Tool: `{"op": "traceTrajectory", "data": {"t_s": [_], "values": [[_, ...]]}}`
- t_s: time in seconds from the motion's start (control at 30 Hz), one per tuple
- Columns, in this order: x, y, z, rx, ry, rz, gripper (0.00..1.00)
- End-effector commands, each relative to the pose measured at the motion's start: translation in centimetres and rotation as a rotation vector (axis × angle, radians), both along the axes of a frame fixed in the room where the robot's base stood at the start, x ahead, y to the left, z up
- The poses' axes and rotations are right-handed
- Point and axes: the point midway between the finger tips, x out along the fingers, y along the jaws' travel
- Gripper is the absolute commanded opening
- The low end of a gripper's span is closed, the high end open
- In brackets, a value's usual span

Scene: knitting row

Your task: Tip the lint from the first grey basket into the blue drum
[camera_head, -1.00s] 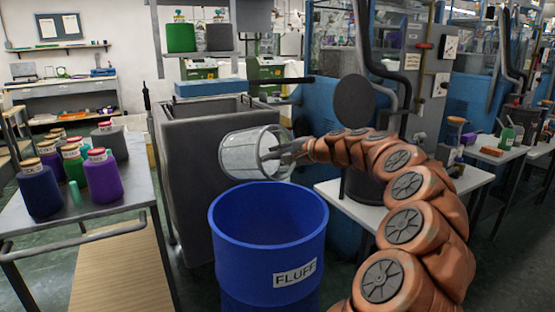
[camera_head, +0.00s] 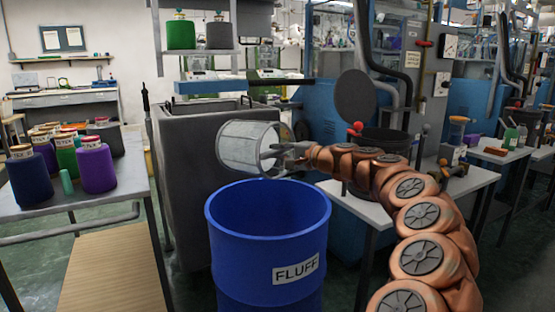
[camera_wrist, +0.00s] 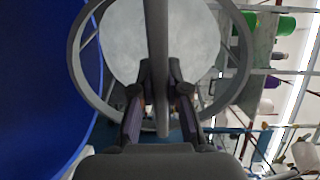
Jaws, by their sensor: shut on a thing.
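The grey mesh basket (camera_head: 243,146) lies on its side in the air above the back rim of the blue drum, its closed-looking end to the left. My gripper (camera_head: 272,152) is shut on a bar across the basket's right end. In the wrist view the basket (camera_wrist: 120,50) shows its ring and pale inside behind the bar, with my gripper's fingers (camera_wrist: 158,95) on both sides of the bar. The blue drum (camera_head: 268,225), labelled FLUFF, stands upright with its top open. It also shows in the wrist view (camera_wrist: 40,80). I cannot make out lint in the basket, and the drum's bottom is hidden.
A tall grey bin (camera_head: 185,170) stands behind the drum. A table at left (camera_head: 125,185) holds several yarn cones (camera_head: 95,168). A white bench (camera_head: 345,193) at right bears a dark round tub (camera_head: 385,142) and tools. Machines line the right side.

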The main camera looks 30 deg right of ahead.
Motion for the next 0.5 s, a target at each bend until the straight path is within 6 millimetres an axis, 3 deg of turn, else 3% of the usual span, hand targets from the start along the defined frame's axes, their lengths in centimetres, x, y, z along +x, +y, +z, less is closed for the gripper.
{"op": "traceTrajectory", "data": {"t_s": [0.5], "values": [[-0.05, 0.04, -1.38, 0.047, -0.144, 0.001, 0.00]]}}
